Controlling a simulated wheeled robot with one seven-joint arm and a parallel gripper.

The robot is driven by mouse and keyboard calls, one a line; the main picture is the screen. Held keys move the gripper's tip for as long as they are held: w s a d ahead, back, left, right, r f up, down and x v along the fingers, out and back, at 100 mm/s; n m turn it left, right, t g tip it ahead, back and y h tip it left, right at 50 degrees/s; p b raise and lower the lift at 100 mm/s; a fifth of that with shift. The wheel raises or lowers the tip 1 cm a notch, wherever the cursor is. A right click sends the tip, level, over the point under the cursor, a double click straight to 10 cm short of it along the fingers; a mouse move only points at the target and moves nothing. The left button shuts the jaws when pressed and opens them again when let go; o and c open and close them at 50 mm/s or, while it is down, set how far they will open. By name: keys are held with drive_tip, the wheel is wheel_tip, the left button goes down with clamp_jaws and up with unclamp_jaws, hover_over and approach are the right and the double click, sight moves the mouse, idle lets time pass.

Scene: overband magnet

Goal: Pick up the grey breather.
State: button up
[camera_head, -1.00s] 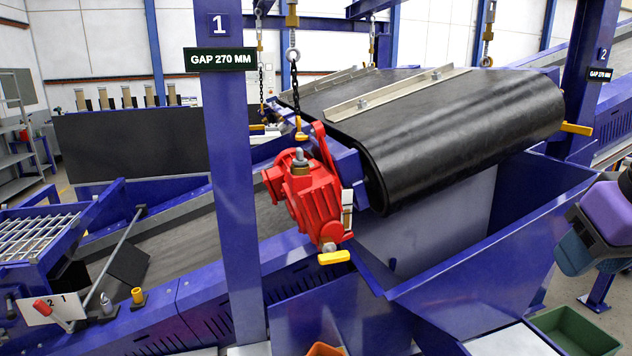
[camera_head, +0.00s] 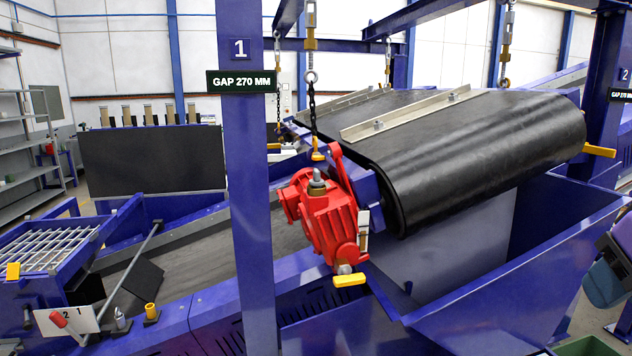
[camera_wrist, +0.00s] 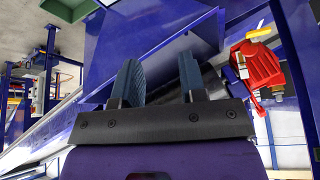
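A grey breather-like plug (camera_head: 317,178) with a brass-coloured collar stands on top of the red gear unit (camera_head: 330,218) beside the black belt. A second small grey pointed piece (camera_head: 119,318) stands on the blue frame at the lower left, beside a yellow piece (camera_head: 151,312). I cannot tell for certain which grey piece is the breather. My gripper (camera_wrist: 158,80) is open in the wrist view, with nothing between its fingers. It is apart from both pieces. The red gear unit also shows at the right of the wrist view (camera_wrist: 258,68).
A blue post (camera_head: 247,200) with a gap sign stands left of the gear unit. A chain (camera_head: 312,110) hangs above it. A blue chute (camera_head: 500,285) lies to the right.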

drive_tip(key=shift+o, duration=0.4)
wheel_tip(320, 180, up, 13)
drive_tip(key=n+g, duration=0.3)
drive_tip(key=g, duration=0.1)
hover_over(317, 169)
wheel_tip(317, 169, down, 10)
drive_tip(key=shift+f, duration=0.15)
drive_tip(key=c, duration=0.6)
